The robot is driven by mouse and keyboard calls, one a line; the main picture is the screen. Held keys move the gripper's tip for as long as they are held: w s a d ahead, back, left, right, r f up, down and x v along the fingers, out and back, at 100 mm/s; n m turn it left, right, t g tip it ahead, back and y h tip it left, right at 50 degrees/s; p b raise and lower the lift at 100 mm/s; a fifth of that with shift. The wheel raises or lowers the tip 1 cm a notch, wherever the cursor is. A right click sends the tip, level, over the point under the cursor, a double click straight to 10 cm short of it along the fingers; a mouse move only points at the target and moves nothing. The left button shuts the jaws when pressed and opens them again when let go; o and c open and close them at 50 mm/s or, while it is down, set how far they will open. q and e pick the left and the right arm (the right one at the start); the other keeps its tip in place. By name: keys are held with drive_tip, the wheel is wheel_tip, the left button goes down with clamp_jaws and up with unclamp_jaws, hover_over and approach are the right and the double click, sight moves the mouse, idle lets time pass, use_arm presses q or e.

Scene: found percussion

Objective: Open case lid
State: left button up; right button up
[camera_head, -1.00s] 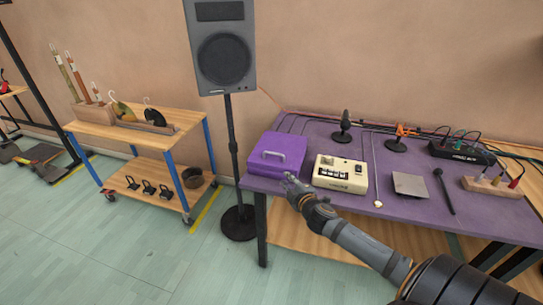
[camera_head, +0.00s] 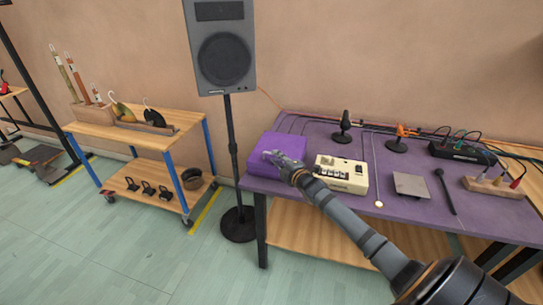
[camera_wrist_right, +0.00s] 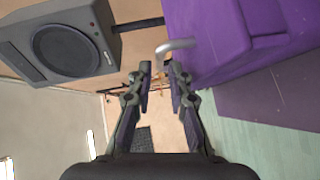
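The purple case (camera_head: 295,144) sits on the left end of the purple-topped table, its lid down. My right gripper (camera_head: 268,157) is at its front face, over the spot of the handle, and hides most of that handle in the head view. In the right wrist view the case (camera_wrist_right: 210,35) fills the upper right, and its bent silver handle (camera_wrist_right: 177,45) juts out just ahead of the fingertips. My right gripper (camera_wrist_right: 158,70) is open there, with a clear gap between its fingers; I cannot tell whether it touches the handle. My left gripper is not in view.
A cream drum machine (camera_head: 341,174) stands close to the right of the case. A speaker (camera_head: 222,50) on a stand is just left of the table. Microphones, a grey pad (camera_head: 410,185) and cables lie further right. A wooden cart (camera_head: 95,131) stands at the left.

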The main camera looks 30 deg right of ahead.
drive_tip(key=shift+w+d+f+b, duration=0.1)
drive_tip(key=shift+w+b, duration=0.15)
drive_tip(key=shift+w, duration=0.5)
drive_tip(key=shift+w+a+f+b, duration=0.1)
drive_tip(key=shift+w+f+b, duration=0.1)
drive_tip(key=shift+w, duration=0.55)
drive_tip(key=shift+w+d+f+b, duration=0.1)
drive_tip(key=shift+w+b, duration=0.15)
drive_tip(key=shift+w, duration=0.5)
drive_tip(key=shift+r, duration=0.1)
clamp_jaws()
